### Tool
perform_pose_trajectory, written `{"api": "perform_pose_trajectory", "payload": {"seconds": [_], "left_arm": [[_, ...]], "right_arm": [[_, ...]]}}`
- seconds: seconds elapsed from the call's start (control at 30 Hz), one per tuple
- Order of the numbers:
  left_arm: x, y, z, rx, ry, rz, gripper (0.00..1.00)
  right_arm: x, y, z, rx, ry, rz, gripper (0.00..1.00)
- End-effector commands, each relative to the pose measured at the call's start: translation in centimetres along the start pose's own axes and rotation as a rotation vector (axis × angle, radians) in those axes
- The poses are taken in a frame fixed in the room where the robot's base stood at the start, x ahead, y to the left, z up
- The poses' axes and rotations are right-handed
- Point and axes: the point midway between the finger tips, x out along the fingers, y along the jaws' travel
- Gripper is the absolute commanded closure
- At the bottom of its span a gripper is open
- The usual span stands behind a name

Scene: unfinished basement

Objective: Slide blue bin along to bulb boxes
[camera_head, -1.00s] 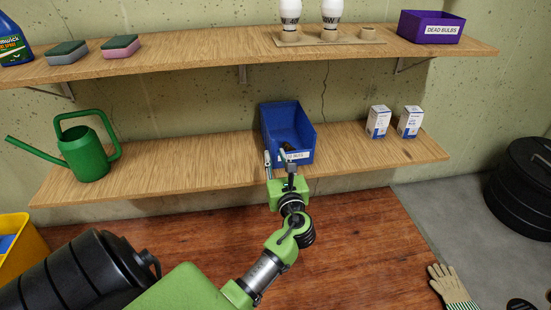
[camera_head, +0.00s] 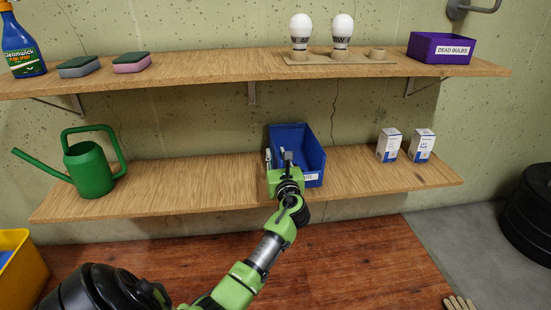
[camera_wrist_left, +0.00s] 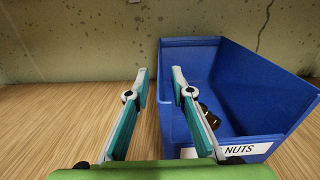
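The blue bin (camera_head: 314,160) stands on the lower shelf, right of its middle. Its label reads NUTS in the left wrist view (camera_wrist_left: 275,90), and a dark metal piece (camera_wrist_left: 209,117) lies inside. Two white-and-blue bulb boxes (camera_head: 389,146) (camera_head: 422,146) stand upright to its right, with bare shelf between. My left gripper (camera_head: 278,157) is open at the bin's left side. In the left wrist view its fingers (camera_wrist_left: 160,73) straddle the bin's left wall, right finger inside, left finger outside. A gap shows between them. My right gripper is out of view.
The lower shelf (camera_head: 190,195) also holds a green watering can (camera_head: 90,170) far left. The upper shelf (camera_head: 200,70) above carries sponges, a spray bottle, bulbs on a stand and a purple DEAD BULBS bin (camera_head: 440,49). A yellow bin (camera_head: 22,272) stands at lower left.

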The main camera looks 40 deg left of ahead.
Motion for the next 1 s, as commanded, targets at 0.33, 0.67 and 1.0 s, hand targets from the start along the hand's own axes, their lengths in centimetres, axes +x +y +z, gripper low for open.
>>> {"api": "perform_pose_trajectory", "payload": {"seconds": [0.33,0.67,1.0], "left_arm": [[1.5,0.0,0.1,0.000,-0.001,-0.001,0.78],[1.4,0.0,0.1,0.000,-0.001,-0.001,1.00],[1.6,0.1,0.1,0.001,0.000,-0.003,1.00]], "right_arm": [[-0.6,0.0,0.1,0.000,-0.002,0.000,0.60],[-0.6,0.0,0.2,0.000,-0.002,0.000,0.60],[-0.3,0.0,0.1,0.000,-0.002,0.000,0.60]]}}
